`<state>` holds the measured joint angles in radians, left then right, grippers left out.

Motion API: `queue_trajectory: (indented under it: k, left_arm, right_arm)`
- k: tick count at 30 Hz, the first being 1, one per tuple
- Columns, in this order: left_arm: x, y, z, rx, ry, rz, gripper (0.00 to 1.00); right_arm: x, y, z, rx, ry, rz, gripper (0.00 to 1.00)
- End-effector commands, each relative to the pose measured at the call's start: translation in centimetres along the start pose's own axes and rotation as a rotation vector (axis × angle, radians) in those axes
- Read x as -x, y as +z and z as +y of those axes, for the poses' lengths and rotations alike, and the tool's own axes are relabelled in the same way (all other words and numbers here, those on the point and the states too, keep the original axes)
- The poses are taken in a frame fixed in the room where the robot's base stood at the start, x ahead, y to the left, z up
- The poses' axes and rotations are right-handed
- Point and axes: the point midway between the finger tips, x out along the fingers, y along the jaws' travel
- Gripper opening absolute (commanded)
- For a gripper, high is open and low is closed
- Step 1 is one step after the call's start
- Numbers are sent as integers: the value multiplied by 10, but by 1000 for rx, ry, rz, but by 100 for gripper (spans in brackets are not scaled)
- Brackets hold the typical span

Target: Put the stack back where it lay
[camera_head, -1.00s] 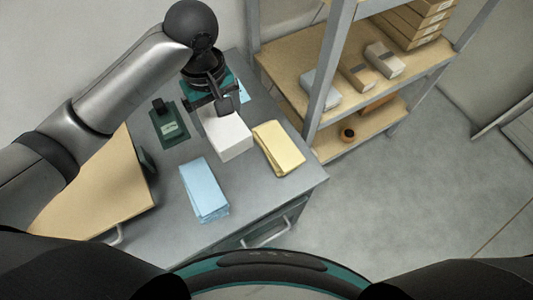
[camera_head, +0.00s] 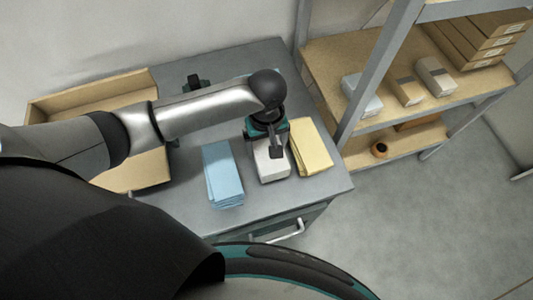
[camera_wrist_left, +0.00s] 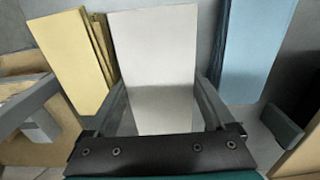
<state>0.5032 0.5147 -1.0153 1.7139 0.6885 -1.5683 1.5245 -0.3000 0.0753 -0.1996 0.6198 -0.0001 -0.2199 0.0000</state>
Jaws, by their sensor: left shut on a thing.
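A white stack (camera_head: 271,164) is between the blue stack (camera_head: 222,176) and the yellow stack (camera_head: 312,148) on the grey cabinet top. My left gripper (camera_head: 274,143) is over the white stack and shut on it. In the left wrist view, the white stack (camera_wrist_left: 153,50) is between the two fingers (camera_wrist_left: 163,95), with the yellow stack (camera_wrist_left: 68,48) on the left and the blue stack (camera_wrist_left: 256,42) on the right. I cannot tell whether the white stack touches the cabinet top. My right gripper is not in view.
An open cardboard box (camera_head: 92,98) stands at the left, partly behind my left arm. A dark object (camera_head: 194,83) shows behind that arm. A shelf rack (camera_head: 372,62) with boxes stands close on the right. The cabinet's front strip (camera_head: 290,202) is clear.

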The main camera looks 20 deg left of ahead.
Motion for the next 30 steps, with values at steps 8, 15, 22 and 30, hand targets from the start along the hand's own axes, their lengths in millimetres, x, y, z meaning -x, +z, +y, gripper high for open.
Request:
queue_trajectory:
  k: [8, 15, 22, 30]
  left_arm:
    - [-38, 0, 0, 0, 0, 0, 0]
    - [-42, 0, 1, -1, 2, 1, 0]
    - [-45, 0, 0, -1, 0, 0, 88]
    - [-45, 0, 0, -1, 0, 0, 100]
  right_arm:
    - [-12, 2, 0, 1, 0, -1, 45]
    - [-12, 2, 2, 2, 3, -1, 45]
    - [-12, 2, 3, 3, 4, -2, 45]
    - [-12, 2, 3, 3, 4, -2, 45]
